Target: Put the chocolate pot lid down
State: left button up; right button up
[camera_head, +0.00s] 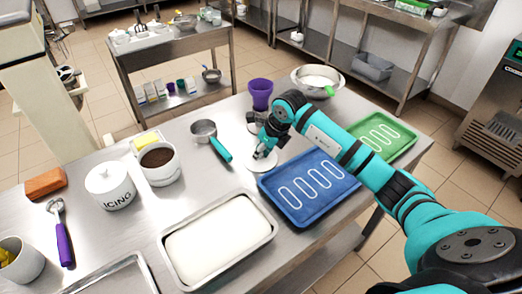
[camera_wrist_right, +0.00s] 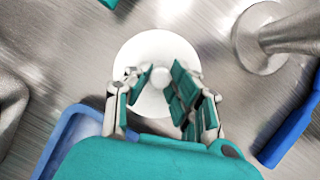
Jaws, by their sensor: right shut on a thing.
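The white chocolate pot lid (camera_head: 252,166) is a round disc under my right gripper (camera_head: 266,152), low at the table surface. In the right wrist view the lid (camera_wrist_right: 148,48) shows its round knob between the fingers of my right gripper (camera_wrist_right: 160,85), which is shut on it. I cannot tell whether the lid touches the table. The chocolate pot (camera_head: 160,175) is a white pot with dark brown contents, uncovered, to the left of the lid. My left gripper is not in view.
A blue tray (camera_head: 310,211) lies just right of the lid, with a green tray (camera_head: 400,139) beyond. A teal-handled scoop (camera_head: 221,149) lies to its left. A purple cup (camera_head: 260,92) and a steel bowl (camera_head: 309,93) stand behind. A white-filled pan (camera_head: 269,240) is nearer.

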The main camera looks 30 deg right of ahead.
jog(key=shift+f, duration=0.15)
jog(key=o, duration=0.8)
jog(key=shift+r, duration=0.25)
jog(key=shift+s+d+r, duration=0.1)
jog(key=shift+r, duration=0.2)
jog(key=b+v, duration=0.2)
jog(key=v, duration=0.9)
jog(key=shift+s+r, duration=0.1)
jog(key=shift+r, duration=0.05)
